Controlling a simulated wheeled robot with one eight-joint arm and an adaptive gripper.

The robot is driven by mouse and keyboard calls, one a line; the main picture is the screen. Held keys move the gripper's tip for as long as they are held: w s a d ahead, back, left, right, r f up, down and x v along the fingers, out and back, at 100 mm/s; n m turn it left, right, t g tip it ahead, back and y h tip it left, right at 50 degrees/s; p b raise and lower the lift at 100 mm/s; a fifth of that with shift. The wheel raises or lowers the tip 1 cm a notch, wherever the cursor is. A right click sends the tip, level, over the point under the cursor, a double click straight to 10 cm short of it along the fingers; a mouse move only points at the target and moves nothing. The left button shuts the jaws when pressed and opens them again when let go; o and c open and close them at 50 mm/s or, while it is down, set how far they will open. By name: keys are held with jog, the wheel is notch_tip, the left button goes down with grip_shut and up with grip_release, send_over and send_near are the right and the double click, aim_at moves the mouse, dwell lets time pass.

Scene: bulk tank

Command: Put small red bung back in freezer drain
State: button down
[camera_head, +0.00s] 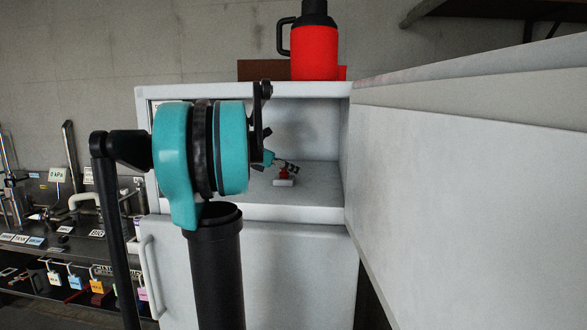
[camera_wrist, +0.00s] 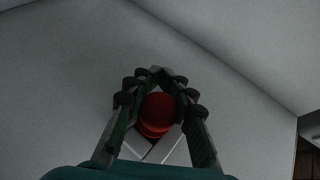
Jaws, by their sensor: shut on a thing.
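The small red bung (camera_head: 284,173) is inside the open upper compartment of the white freezer (camera_head: 318,185). It is at a small white fitting (camera_head: 284,183) on the compartment floor, possibly the drain. I cannot tell whether the bung is seated in it or just above it. My gripper (camera_head: 291,166) reaches into the compartment and is shut on the bung. In the wrist view the bung (camera_wrist: 158,110) is round and red between my dark curved fingers, and part of the white fitting (camera_wrist: 162,152) shows below it. My arm hides the left part of the compartment.
A large white panel (camera_head: 470,200) stands close on the right. A red flask (camera_head: 314,50) with a black lid stands on the freezer top. A cluttered dark bench (camera_head: 50,260) is at the left. The compartment floor around the bung looks clear.

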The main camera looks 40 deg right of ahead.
jog(key=shift+f, duration=0.4)
jog(key=c, duration=1.2)
grip_release()
jog(key=shift+a, duration=0.1)
jog(key=shift+w+a+r, duration=0.15)
jog(key=shift+a, duration=0.1)
jog(key=w+a, duration=0.1)
jog(key=a, duration=0.3)
jog(key=w+a, duration=0.1)
jog(key=a, duration=0.3)
jog(key=w+a, duration=0.1)
jog(key=a, duration=0.3)
jog(key=shift+w+r, duration=0.1)
jog(key=shift+w, duration=0.2)
jog(key=shift+d, duration=0.1)
